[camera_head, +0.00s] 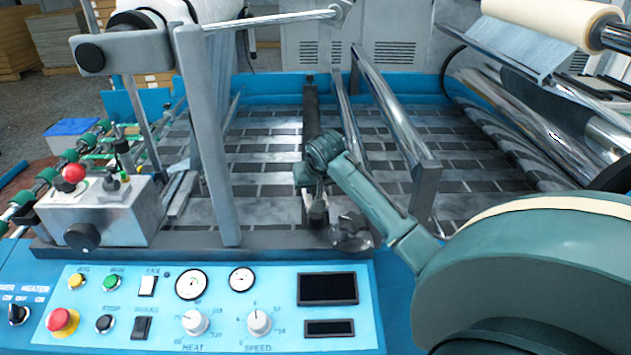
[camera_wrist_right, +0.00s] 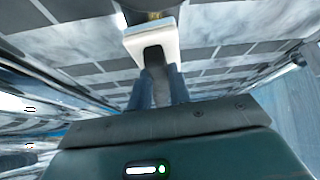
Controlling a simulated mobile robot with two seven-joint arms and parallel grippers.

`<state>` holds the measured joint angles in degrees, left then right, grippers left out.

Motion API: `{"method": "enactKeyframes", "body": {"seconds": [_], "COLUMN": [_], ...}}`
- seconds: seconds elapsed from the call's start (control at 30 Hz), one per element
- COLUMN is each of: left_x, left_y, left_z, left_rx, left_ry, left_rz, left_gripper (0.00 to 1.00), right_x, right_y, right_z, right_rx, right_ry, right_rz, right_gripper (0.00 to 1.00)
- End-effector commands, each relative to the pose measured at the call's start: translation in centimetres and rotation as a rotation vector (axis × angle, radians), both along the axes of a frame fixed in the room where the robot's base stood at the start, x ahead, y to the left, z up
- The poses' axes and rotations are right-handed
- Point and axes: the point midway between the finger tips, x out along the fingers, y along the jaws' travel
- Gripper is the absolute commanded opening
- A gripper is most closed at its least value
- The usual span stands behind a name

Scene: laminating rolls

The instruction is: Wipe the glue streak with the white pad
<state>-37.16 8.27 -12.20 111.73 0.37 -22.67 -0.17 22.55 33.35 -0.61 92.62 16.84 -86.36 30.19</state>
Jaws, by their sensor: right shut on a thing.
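My right gripper (camera_wrist_right: 158,78) is shut on the white pad (camera_wrist_right: 152,38) in the right wrist view. The pad is a pale block with a notch on its near side, and its far edge lies close to a dark bar. A small amber patch (camera_wrist_right: 154,16) shows just beyond the pad, perhaps part of the glue streak; the rest is hidden. In the head view my right gripper (camera_head: 309,182) is small and partly covered by my own wrist, over the machine bed. The pad cannot be made out there. My left gripper is not in view.
The dark bar (camera_head: 311,112) runs lengthwise over the tiled bed (camera_head: 262,165). Chrome rails (camera_head: 395,105) stand to its right and a grey post (camera_head: 208,140) to its left. A blue control panel (camera_head: 215,305) with knobs lies in front. A dark hand knob (camera_head: 352,233) sits near the gripper.

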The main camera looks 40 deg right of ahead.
Motion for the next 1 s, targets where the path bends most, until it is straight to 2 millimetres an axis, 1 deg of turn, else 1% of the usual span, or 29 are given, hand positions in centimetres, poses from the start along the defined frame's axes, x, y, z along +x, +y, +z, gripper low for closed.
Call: {"method": "enactKeyframes", "body": {"seconds": [0.17, 0.43, 0.67, 1.0], "left_x": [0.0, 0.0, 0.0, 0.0], "left_y": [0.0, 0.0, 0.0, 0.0], "left_z": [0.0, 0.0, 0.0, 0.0], "left_rx": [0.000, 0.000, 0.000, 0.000], "left_ry": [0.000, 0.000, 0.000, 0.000], "left_rz": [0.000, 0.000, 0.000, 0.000], "left_gripper": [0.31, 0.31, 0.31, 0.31], "right_x": [-0.4, -2.1, -2.6, -4.6], "right_y": [0.3, 1.7, 2.2, 3.9], "right_z": [0.0, -0.2, -0.3, -0.5], "right_rx": [0.000, -0.001, 0.000, 0.002], "right_ry": [-0.001, -0.001, 0.000, 0.003], "right_rz": [-0.001, 0.001, 0.000, 0.000], "right_gripper": [0.01, 0.01, 0.01, 0.01]}}
